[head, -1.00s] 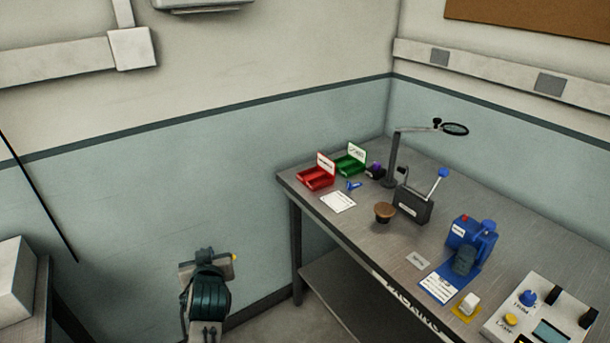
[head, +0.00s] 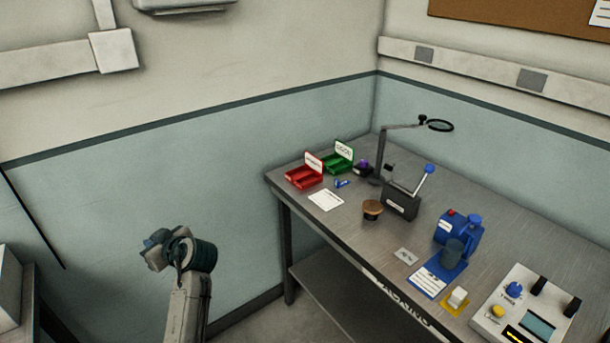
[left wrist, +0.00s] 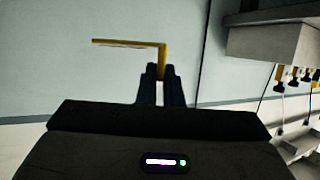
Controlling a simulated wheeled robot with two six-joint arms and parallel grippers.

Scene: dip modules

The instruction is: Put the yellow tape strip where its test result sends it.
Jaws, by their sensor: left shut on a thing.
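The yellow tape strip (left wrist: 130,42) shows in the left wrist view as a thin bent strip, one leg running left and the other going down between the fingertips. My left gripper (left wrist: 162,75) is shut on that lower leg. In the head view my left gripper (head: 156,249) is up in front of the blue-green wall, left of the bench and well apart from it; the strip is hidden there. A red bin (head: 303,180) and a green bin (head: 337,165), both with white label cards, stand at the bench's far left. My right gripper is out of view.
On the bench (head: 400,231) stand a tester with a screen (head: 537,326), a blue device (head: 455,238), a dark box with a blue-knobbed lever (head: 402,203), a brown-topped round object (head: 372,208) and a magnifier lamp (head: 382,150). Open floor lies left of the bench.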

